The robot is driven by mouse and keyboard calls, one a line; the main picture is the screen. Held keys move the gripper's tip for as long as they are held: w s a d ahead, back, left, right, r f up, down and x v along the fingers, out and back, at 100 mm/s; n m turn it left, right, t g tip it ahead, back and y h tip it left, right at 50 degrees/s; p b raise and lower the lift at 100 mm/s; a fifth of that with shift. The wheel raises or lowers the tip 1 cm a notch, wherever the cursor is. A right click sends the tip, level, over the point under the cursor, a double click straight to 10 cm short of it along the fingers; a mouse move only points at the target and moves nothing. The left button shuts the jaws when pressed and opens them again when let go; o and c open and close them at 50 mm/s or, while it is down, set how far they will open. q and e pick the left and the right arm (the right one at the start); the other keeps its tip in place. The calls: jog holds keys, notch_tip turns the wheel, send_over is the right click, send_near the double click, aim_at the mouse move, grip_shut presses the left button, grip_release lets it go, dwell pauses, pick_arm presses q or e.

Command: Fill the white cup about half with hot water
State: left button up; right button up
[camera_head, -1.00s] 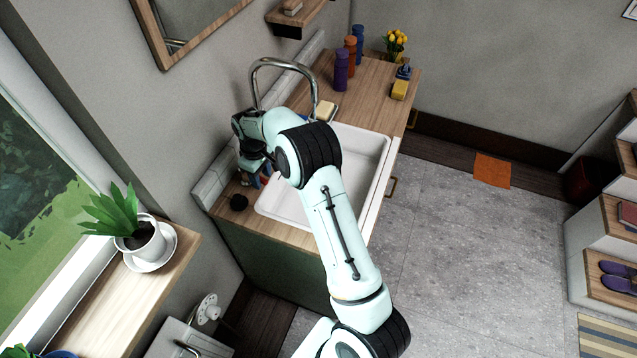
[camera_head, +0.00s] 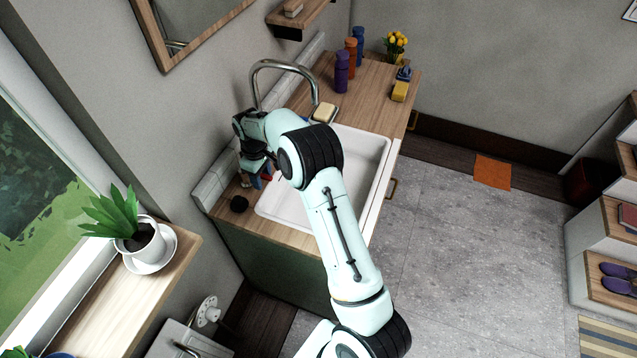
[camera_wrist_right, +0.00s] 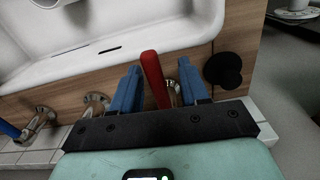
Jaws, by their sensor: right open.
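My right gripper (camera_wrist_right: 160,66) is open at the back left of the sink. The red tap lever (camera_wrist_right: 152,75) stands between its two blue fingers, nearer the left finger in the right wrist view, with a gap on the right. In the head view, my right gripper (camera_head: 259,175) and the lever are mostly hidden by my arm. The curved metal spout (camera_head: 284,64) arches over the white sink (camera_head: 365,150); no water stream shows. A blue lever (camera_wrist_right: 9,128) lies at the left edge of the wrist view. I see no white cup; my arm covers part of the sink. My left gripper is out of view.
A black round object (camera_head: 239,203) lies on the counter close beside the gripper. A soap bar (camera_head: 324,112), purple bottle (camera_head: 341,72), orange bottle (camera_head: 351,50) and yellow sponge (camera_head: 399,91) stand beyond the sink. A potted plant (camera_head: 146,243) stands on the left shelf.

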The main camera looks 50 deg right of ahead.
jog(key=shift+r, duration=3.55)
jog(key=shift+f, duration=0.1)
